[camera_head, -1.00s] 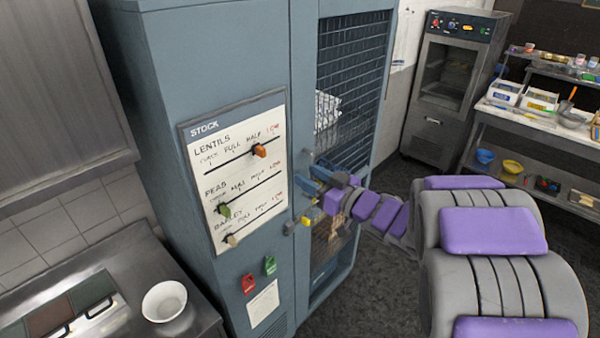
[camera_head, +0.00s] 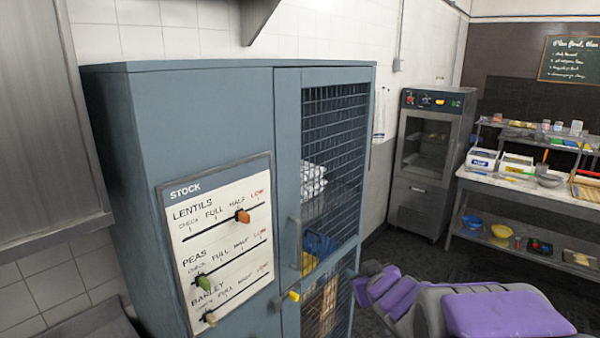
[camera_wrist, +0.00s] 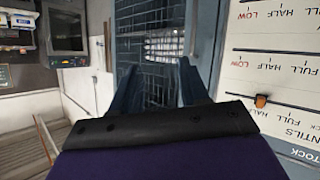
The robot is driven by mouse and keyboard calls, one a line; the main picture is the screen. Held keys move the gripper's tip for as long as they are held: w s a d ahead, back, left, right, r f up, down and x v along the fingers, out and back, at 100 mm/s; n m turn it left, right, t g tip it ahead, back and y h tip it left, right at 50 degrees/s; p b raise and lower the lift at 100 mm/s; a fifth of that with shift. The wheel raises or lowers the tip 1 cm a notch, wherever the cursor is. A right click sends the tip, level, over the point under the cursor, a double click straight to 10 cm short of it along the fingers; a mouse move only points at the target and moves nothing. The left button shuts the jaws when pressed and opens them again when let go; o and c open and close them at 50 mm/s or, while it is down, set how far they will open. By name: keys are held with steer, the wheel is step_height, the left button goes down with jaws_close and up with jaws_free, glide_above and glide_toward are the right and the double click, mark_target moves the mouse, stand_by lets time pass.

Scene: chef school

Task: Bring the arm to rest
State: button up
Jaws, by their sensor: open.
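My gripper (camera_wrist: 158,64) shows in the wrist view as two dark blue fingers, apart and with nothing between them. Behind them is the mesh door of a tall blue-grey stock cabinet (camera_wrist: 200,35). The wrist picture is upside down. In the head view my purple and grey arm (camera_head: 510,312) reaches in from the lower right towards the lower right edge of the cabinet (camera_head: 120,150). I cannot make out the fingers clearly there.
A stock panel (camera_head: 225,235) with orange, green and pale sliders is on the cabinet. White and blue things show behind the mesh. An oven (camera_head: 425,150) and a worktop (camera_head: 475,180) with trays and bowls stand at the right. Dark floor lies between.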

steer(key=s+d+f+m+g+h+b, duration=0.2)
steer(key=s+d+f+g+b, duration=0.15)
steer(key=s+f, duration=0.35)
steer(key=s+d+f+m+g+h+b, duration=0.2)
steer(key=s+d+f+g+h+b, duration=0.15)
steer(key=s, duration=0.55)
steer(key=s+a+f+g+y+b, duration=0.1)
steer(key=s+a+f+g, duration=0.1)
steer(key=s, duration=0.6)
steer(key=s+a+f+g+y+b, duration=0.1)
steer(key=s+a+f+g+b, duration=0.1)
steer(key=s, duration=0.7)
steer(key=s+a+f+g+y+b, duration=0.1)
steer(key=s+a+f+g+b, duration=0.1)
steer(key=s+f, duration=0.3)
steer(key=s+a+g, duration=0.1)
steer(key=s, duration=0.2)
steer(key=shift+s+a+f+g, duration=0.25)
steer(key=shift+s+g, duration=0.05)
steer(key=shift+g, duration=0.1)
